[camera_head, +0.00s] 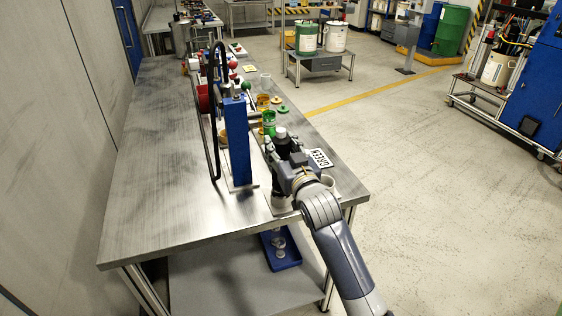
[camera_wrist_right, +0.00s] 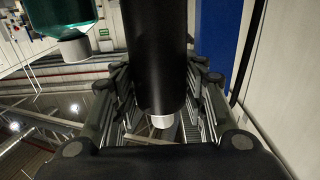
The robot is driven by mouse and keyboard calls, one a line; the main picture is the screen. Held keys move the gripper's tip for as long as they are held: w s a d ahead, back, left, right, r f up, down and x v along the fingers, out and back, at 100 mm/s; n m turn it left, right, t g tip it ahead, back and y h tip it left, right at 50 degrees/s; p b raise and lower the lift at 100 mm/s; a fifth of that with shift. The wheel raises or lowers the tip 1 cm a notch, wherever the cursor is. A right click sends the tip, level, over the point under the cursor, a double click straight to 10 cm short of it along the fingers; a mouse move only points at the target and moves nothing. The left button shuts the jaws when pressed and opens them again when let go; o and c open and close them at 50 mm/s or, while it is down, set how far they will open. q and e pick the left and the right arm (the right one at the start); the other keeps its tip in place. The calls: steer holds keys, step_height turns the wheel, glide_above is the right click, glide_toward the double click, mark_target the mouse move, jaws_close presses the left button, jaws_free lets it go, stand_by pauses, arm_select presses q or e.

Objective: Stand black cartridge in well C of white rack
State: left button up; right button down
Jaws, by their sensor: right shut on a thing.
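The black cartridge (camera_head: 282,144) is upright, with a white top, above the right edge of the steel table. My right gripper (camera_head: 286,157) is shut on it. In the right wrist view the cartridge (camera_wrist_right: 153,55) runs down between the two fingers of my gripper (camera_wrist_right: 160,76), and its white end shows below. A small white piece with dark marks (camera_head: 318,158) lies just right of the gripper; I cannot tell whether it is the rack. Well C cannot be made out. My left gripper is not in view.
A blue column (camera_head: 238,142) stands on the table (camera_head: 160,165) close left of the gripper, with a black hose loop beside it. Green (camera_head: 269,118) and yellow containers stand behind. The table's left part is clear. A teal bottle (camera_wrist_right: 55,25) shows in the wrist view.

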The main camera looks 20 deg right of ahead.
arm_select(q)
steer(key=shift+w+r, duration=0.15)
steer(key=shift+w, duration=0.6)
arm_select(e)
step_height(320, 180, down, 4)
steer(key=shift+r, duration=0.15)
steer(key=c, duration=1.2)
jaws_free()
steer(key=shift+f, duration=0.2)
steer(key=shift+c, duration=0.2)
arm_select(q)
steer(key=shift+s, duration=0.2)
arm_select(e)
steer(key=shift+s+r, duration=0.1)
steer(key=shift+r, duration=0.05)
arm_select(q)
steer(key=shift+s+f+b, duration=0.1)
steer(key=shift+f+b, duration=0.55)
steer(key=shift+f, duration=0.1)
arm_select(e)
steer(key=s, duration=1.1)
steer(key=shift+s+d, duration=0.15)
steer(key=shift+s, duration=0.25)
